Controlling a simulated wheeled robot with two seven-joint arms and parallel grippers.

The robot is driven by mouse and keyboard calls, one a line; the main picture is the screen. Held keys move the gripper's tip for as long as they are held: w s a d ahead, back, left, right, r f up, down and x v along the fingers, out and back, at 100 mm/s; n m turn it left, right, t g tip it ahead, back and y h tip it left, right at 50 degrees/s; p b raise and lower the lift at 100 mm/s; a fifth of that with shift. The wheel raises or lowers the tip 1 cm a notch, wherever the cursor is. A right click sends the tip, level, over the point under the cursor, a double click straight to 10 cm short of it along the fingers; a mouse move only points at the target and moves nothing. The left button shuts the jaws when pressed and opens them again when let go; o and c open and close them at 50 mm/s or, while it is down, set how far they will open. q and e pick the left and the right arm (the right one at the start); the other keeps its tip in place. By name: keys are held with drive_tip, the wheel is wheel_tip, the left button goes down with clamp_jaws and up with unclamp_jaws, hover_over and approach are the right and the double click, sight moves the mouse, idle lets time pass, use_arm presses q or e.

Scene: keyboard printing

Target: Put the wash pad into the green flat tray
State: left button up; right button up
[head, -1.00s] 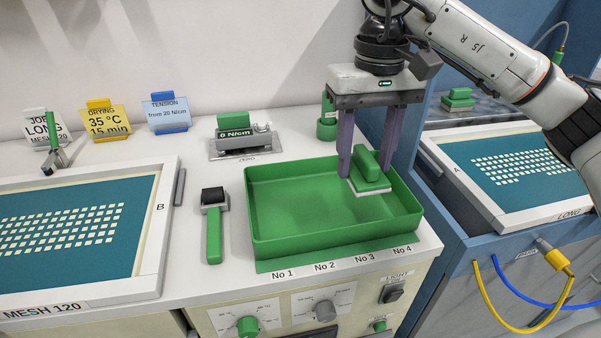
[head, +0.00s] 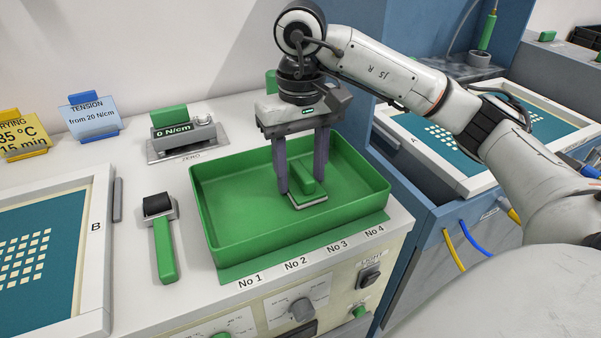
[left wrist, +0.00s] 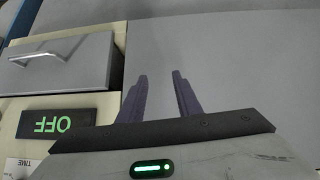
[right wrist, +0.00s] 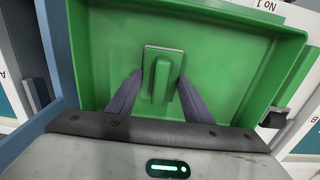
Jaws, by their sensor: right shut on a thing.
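The wash pad is a pale flat pad with a green block handle (head: 307,182); it also shows in the right wrist view (right wrist: 162,75). My right gripper (head: 301,182) is shut on the handle, one finger on each side. The pad is level and inside the walls of the green flat tray (head: 235,235), around its middle. I cannot tell whether its underside touches the tray floor. The tray's walls and floor also show in the right wrist view (right wrist: 225,50). My left gripper (left wrist: 160,75) shows only in the left wrist view, open and empty.
A green-handled roller (head: 163,240) lies left of the tray. A tension meter (head: 185,135) stands behind it. A framed screen (head: 60,250) lies at the left. A blue cabinet (head: 410,190) rises right of the tray.

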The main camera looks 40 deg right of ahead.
sight(301, 168)
drive_tip(key=shift+f, duration=0.2)
drive_tip(key=o, duration=1.5)
use_arm(q)
drive_tip(key=shift+w+r, duration=0.15)
drive_tip(key=shift+w, duration=0.2)
drive_tip(key=shift+s, duration=0.1)
use_arm(e)
drive_tip(key=shift+r, duration=0.1)
drive_tip(key=shift+r, duration=0.25)
use_arm(q)
drive_tip(key=shift+s+a+r+p, duration=0.25)
drive_tip(key=shift+r+p, duration=0.25)
drive_tip(key=shift+p, duration=0.5)
drive_tip(key=shift+s+a+r+p, duration=0.1)
drive_tip(key=shift+a+r+p, duration=0.35)
drive_tip(key=shift+p, duration=0.5)
use_arm(e)
wheel_tip(301, 168, up, 12)
use_arm(q)
drive_tip(key=shift+d, duration=0.15)
use_arm(e)
drive_tip(key=shift+f, duration=0.15)
